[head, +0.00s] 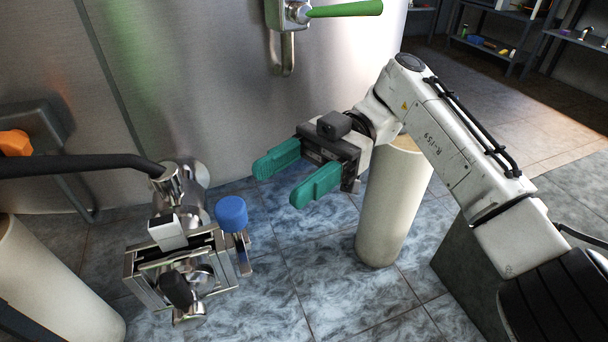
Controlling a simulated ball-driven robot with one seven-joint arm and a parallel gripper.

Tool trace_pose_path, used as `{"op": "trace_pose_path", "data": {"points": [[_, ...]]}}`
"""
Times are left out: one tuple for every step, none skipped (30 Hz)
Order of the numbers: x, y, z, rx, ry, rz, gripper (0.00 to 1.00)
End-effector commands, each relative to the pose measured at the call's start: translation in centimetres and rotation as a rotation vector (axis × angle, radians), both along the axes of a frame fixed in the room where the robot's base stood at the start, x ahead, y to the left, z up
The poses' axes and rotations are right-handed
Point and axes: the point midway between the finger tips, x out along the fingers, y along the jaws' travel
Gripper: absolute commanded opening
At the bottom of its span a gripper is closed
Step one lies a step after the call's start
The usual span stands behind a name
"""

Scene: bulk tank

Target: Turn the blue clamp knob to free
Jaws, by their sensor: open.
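The blue clamp knob (232,213) is a short, ribbed-looking cylinder on the right side of a metal clamp assembly (240,262). It stands low in front of the tank, left of the picture's middle. My gripper (284,180) has two teal fingers, spread apart with nothing between them. It is up and to the right of the knob and apart from it, with its fingers pointing left. The knob's top and side show; any marking for its free position is too small to tell.
A steel tank (200,70) fills the back, with a green-handled valve (342,9) above. A black hose (80,164) runs to the clamp assembly from the left. Cream posts stand at left (40,285) and behind my gripper (392,205). Shelves (500,30) are far right.

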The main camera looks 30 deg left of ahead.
Motion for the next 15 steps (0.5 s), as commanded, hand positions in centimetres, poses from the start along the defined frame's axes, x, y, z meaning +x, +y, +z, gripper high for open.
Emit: {"op": "trace_pose_path", "data": {"points": [[0.3, -0.1, -0.4, -0.003, -0.004, -0.002, 0.59], [0.5, -0.2, -0.4, -0.004, -0.004, -0.002, 0.59], [0.6, -0.2, -0.4, -0.004, -0.003, -0.002, 0.59], [0.8, -0.3, -0.4, -0.003, -0.004, -0.004, 0.59], [0.9, -0.3, -0.4, -0.004, -0.003, -0.006, 0.59], [1.1, -0.4, -0.3, -0.003, -0.004, -0.008, 0.59], [1.2, -0.4, -0.3, -0.003, -0.003, -0.011, 0.59], [1.4, -0.5, -0.2, -0.002, -0.005, -0.013, 0.59], [1.5, -0.5, -0.2, -0.002, -0.005, -0.016, 0.59], [1.6, -0.6, -0.1, -0.002, -0.005, -0.019, 0.59], [1.7, -0.6, -0.1, -0.001, -0.005, -0.021, 0.59], [1.8, -0.7, 0.0, 0.000, -0.006, -0.024, 0.59], [1.9, -0.7, 0.0, 0.000, -0.006, -0.025, 0.59], [1.9, -0.7, 0.0, 0.000, -0.005, -0.026, 0.59], [2.0, -0.7, 0.1, 0.002, -0.005, -0.027, 0.59]]}}
